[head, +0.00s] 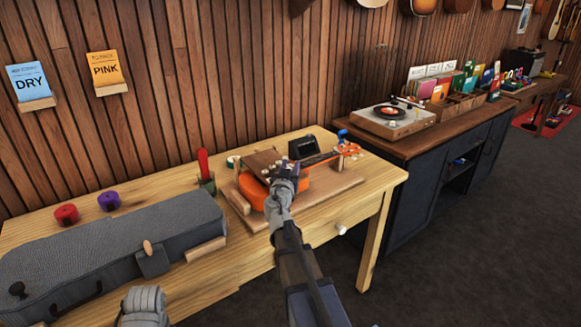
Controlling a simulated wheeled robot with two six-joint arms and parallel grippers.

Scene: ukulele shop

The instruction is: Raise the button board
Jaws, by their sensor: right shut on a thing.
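The button board (262,163) is a small brown board with pale knobs along its near edge. It is tilted above an orange ukulele body (290,196) that lies on a wooden cradle (322,197). My right gripper (284,176) is shut at the board's near right edge and hides part of it and of the ukulele. I cannot tell how far the board is from what lies under it. A grey part of my left arm, near its gripper (145,303), shows at the bottom left, and its fingers cannot be made out.
A grey instrument case (110,250) fills the table's left side. Red (66,214) and purple (109,201) round items stand behind it. A red-handled tool (204,164) stands left of the cradle. A small black device (304,147) is behind it. A turntable (392,118) sits on the right cabinet.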

